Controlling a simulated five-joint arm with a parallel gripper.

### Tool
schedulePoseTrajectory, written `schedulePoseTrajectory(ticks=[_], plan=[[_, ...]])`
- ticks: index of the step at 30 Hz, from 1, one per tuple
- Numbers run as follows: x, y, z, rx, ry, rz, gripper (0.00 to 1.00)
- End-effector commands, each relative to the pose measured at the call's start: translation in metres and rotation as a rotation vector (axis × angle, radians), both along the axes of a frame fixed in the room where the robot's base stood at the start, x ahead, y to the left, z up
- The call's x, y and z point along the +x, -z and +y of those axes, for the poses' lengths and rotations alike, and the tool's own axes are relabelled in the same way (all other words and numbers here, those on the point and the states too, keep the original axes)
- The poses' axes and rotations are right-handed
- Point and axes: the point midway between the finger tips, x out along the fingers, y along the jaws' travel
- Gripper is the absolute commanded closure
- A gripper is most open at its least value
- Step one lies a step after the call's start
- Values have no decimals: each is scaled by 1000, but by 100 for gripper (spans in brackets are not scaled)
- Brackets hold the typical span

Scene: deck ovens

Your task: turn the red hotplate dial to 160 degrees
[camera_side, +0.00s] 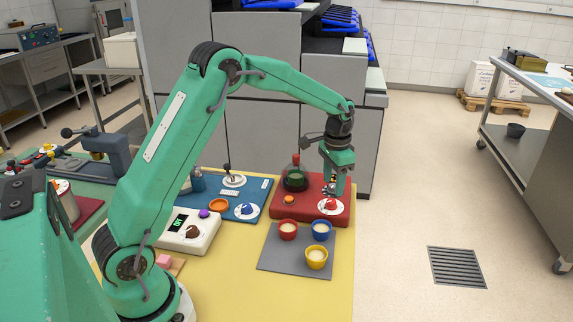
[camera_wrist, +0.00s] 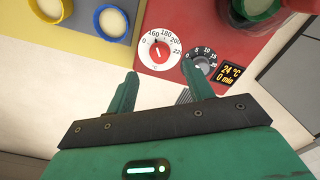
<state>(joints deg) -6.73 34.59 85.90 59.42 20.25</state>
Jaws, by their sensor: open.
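The red hotplate (camera_side: 292,211) sits at the right end of the yellow table. Its red dial on a white numbered disc (camera_side: 331,205) is at the front right corner. In the wrist view the red dial (camera_wrist: 159,52) shows near the top centre, with 160, 180, 200 and 220 readable around it. A dark pointer mark seems to lie near 160; I cannot read it exactly. My gripper (camera_side: 333,190) is over that corner, just above the dial. In the wrist view my gripper (camera_wrist: 160,71) is open and empty, its fingertips below the dial, apparently not touching it.
A dark timer dial (camera_wrist: 201,69) and a display reading 24 °C, 0 min (camera_wrist: 230,74) sit right of the red dial. A flask (camera_side: 295,178) stands on the hotplate. Red, blue (camera_side: 321,231) and yellow bowls sit on a grey mat (camera_side: 283,262) in front.

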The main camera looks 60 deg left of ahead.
Motion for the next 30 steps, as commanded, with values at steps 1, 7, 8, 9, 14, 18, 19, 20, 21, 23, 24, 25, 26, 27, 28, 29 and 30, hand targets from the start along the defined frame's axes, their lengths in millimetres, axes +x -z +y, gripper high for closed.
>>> schedulePoseTrajectory(ticks=[1,7,8,9,14,18,19,20,21,23,24,25,26,27,28,29,30], plan=[[0,-6,0,0,0,-1,48],[0,-19,0,0,0,0,48],[0,-19,0,0,0,0,48],[0,-20,0,0,0,0,48],[0,-20,0,0,0,1,48],[0,-20,0,0,0,0,48],[-1,-21,0,0,0,-1,48],[-1,-21,0,1,-1,-2,48],[-2,-23,-1,0,-1,-3,48],[-4,-26,-2,1,-4,-8,48],[-6,-30,-2,1,-6,-13,48],[-8,-33,-3,2,-8,-17,48],[-10,-36,-4,2,-10,-22,48],[-13,-42,-5,3,-13,-30,48],[-16,-46,-6,4,-16,-35,48],[-19,-51,-7,4,-18,-42,48],[-23,-57,-9,5,-22,-52,48]])
